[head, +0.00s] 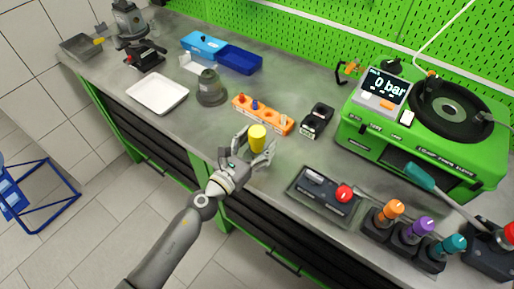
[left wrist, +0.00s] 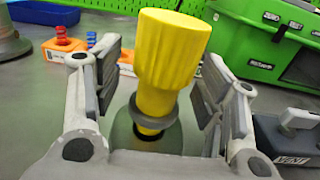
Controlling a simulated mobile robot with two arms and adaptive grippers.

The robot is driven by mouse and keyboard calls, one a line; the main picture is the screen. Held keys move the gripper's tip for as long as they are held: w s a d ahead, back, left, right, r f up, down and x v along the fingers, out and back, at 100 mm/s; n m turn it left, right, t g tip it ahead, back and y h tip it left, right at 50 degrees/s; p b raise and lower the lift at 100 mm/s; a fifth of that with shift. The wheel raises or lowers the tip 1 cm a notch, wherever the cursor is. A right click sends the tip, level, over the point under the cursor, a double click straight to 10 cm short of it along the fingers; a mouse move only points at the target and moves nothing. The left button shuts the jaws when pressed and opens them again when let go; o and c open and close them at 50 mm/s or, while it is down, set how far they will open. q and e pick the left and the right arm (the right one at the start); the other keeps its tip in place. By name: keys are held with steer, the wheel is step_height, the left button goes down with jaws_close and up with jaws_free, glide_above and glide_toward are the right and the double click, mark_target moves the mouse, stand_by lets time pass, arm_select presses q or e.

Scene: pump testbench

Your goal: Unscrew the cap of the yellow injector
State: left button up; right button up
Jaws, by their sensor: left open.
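The yellow injector (head: 257,136) stands near the front edge of the bench, in the middle of the head view. In the left wrist view the yellow injector (left wrist: 168,65) shows a ribbed, wider upper part, a grey ring lower down and a narrower yellow part beneath. My left gripper (head: 254,150) is open, with one finger on each side of the injector. In the left wrist view gaps show between the injector and both finger pads of my left gripper (left wrist: 158,98). The right gripper is not in view.
An orange rack (head: 262,114) and a black block (head: 317,121) stand behind the injector. A control box with a red knob (head: 325,196) lies to the right, near orange, purple and teal handles. The green test machine (head: 425,140) stands at the back right. A white tray (head: 157,107) lies left.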

arm_select(q)
steer(key=c, duration=1.3)
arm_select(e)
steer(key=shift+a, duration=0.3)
arm_select(q)
steer(key=shift+r, duration=0.2)
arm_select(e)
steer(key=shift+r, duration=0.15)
